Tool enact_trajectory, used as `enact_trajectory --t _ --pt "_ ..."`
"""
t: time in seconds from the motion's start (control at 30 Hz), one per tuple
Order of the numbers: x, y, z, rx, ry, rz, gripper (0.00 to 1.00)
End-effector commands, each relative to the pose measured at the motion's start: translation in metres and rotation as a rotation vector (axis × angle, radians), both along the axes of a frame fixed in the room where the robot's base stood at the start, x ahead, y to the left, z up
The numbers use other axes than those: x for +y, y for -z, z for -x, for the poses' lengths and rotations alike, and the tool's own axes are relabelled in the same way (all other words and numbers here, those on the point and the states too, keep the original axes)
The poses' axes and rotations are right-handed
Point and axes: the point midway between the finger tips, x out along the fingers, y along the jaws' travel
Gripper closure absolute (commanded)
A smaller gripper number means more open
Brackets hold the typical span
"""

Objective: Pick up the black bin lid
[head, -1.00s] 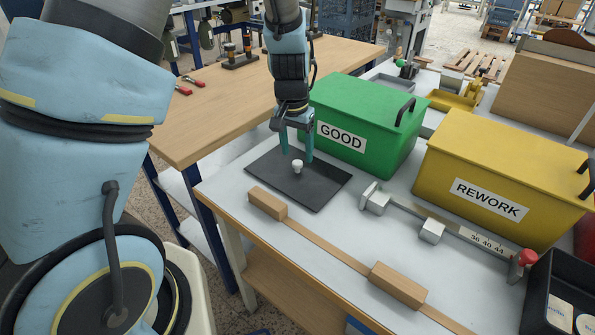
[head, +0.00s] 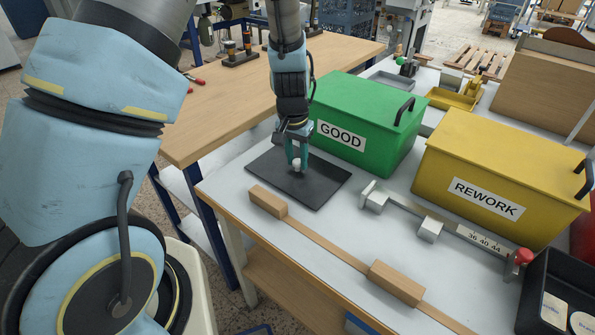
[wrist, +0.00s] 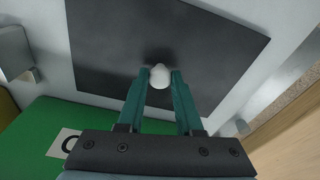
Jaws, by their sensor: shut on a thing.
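The black bin lid (head: 320,188) is a flat dark square plate with a white knob (head: 296,166) at its middle. It lies flat on the white bench top, left of the green bin. My gripper (head: 297,160) is above the lid with its teal fingers shut on the knob. In the wrist view the fingers (wrist: 160,82) stand on either side of the white knob (wrist: 160,75), and the lid (wrist: 210,45) spreads out beyond them. No gap shows between the lid and the bench in the head view.
The green GOOD bin (head: 350,100) stands close to the lid's right side. The yellow REWORK bin (head: 500,155) is farther right. A wooden rail with blocks (head: 397,283) runs along the bench front. A measuring bar (head: 460,240) lies right of the lid.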

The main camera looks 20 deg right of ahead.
Motion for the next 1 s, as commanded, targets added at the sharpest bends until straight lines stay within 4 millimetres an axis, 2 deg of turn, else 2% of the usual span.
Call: enact_trajectory --t 0.03,0.2,0.7,0.87,1.0 --pt "0.0 0.0 0.0 0.0 0.0 0.0 0.84" --pt "0.0 0.0 0.0 0.0 0.0 0.0 1.0" --pt "0.0 -0.002 0.0 -0.001 0.0 0.001 1.0" --pt "-0.001 -0.018 -0.001 -0.003 0.001 0.004 1.0" --pt "-0.002 -0.045 -0.001 -0.005 0.001 0.006 1.0"
